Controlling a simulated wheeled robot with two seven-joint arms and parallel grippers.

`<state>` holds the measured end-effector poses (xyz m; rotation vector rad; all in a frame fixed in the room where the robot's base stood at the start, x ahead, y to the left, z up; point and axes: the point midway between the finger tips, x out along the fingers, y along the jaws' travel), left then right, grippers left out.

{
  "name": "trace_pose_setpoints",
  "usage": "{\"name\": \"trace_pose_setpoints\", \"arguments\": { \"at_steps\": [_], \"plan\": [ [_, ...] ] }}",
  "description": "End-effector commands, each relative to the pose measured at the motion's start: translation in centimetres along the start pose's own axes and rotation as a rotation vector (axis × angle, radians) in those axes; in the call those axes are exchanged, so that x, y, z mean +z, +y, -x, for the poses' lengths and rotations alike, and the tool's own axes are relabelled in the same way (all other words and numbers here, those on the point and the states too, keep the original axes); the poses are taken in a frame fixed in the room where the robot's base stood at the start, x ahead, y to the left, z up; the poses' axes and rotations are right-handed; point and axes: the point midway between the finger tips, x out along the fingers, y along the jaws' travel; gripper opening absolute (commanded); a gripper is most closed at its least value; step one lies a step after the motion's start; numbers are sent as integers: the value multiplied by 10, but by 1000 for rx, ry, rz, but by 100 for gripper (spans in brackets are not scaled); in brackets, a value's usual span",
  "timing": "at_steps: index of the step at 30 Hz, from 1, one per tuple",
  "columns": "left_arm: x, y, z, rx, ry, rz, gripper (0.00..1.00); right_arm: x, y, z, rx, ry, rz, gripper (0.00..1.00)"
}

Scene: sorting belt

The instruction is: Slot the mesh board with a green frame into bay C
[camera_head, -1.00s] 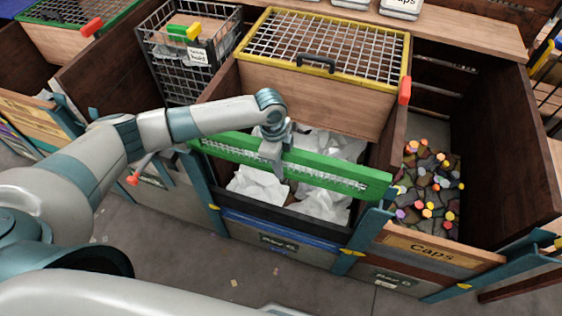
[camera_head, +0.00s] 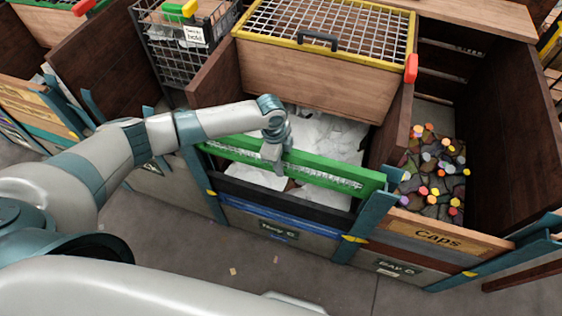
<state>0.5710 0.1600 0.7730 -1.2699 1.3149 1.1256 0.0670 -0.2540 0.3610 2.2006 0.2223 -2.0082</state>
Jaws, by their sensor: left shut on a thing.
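My right gripper is not in view.
White crumpled material (camera_head: 335,138) lies inside bay C. A wooden bin with a yellow-framed mesh lid (camera_head: 325,76) stands behind it. The caps bay (camera_head: 432,236) is at the right, with colourful caps (camera_head: 435,170). A black wire basket (camera_head: 178,70) stands at the back left. The floor in front is mostly clear.

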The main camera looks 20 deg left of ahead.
Motion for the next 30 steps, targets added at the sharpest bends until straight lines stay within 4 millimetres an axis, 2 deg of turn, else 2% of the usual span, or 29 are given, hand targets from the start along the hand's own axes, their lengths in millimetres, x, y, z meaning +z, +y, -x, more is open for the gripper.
{"name": "trace_pose_setpoints", "arguments": {
  "at_steps": [6, 30],
  "plan": [
    [2, -1, -25, -1, 1, 1, 0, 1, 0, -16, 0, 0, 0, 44],
    [12, -1, -104, -2, 2, 0, 0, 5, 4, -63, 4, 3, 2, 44]
  ]
}}
